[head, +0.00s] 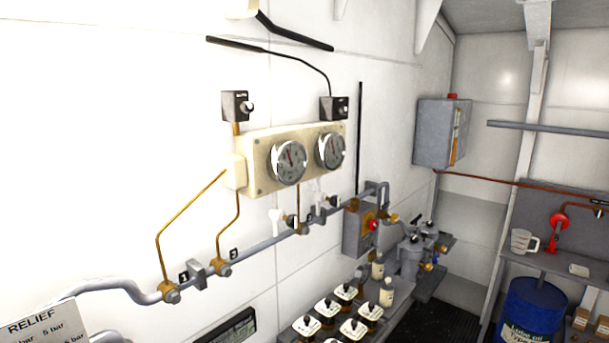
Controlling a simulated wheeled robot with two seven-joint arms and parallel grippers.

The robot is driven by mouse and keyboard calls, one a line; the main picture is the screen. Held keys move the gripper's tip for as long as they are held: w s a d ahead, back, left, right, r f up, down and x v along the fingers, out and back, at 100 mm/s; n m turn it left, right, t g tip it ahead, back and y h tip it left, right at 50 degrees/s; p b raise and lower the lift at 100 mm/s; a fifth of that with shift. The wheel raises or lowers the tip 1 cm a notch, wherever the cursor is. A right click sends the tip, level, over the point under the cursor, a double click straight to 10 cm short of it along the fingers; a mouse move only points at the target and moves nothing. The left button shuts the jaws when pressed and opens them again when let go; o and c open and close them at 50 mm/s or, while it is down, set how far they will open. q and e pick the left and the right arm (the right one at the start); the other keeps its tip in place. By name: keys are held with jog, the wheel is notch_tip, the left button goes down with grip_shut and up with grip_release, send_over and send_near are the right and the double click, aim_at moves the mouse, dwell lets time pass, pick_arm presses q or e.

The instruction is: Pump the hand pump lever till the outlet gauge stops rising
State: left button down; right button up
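Two round dial gauges, a left gauge (287,162) and a right gauge (330,150), sit on a cream panel (256,178) on the white wall. Both needles point roughly upward; their scales are too small to read, and I cannot tell which is the outlet gauge. No hand pump lever can be picked out for certain. A thin black upright rod (360,135) stands against the wall right of the panel, above a grey box with a red knob (372,225). Neither of my grippers is in view.
A grey pipe (285,237) with brass fittings runs along the wall below the gauges. Several sample jars (327,308) stand on a bench below. A blue drum (531,308), a white jug (523,241) and a grey wall cabinet (433,132) are at the right.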

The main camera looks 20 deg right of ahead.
pick_arm(q)
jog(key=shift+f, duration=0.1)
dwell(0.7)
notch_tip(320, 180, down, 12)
jog(key=b, duration=1.1)
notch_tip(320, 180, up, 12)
jog(key=p, duration=1)
dwell(1.0)
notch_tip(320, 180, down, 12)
jog(key=b, duration=1)
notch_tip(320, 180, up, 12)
jog(key=p, duration=1)
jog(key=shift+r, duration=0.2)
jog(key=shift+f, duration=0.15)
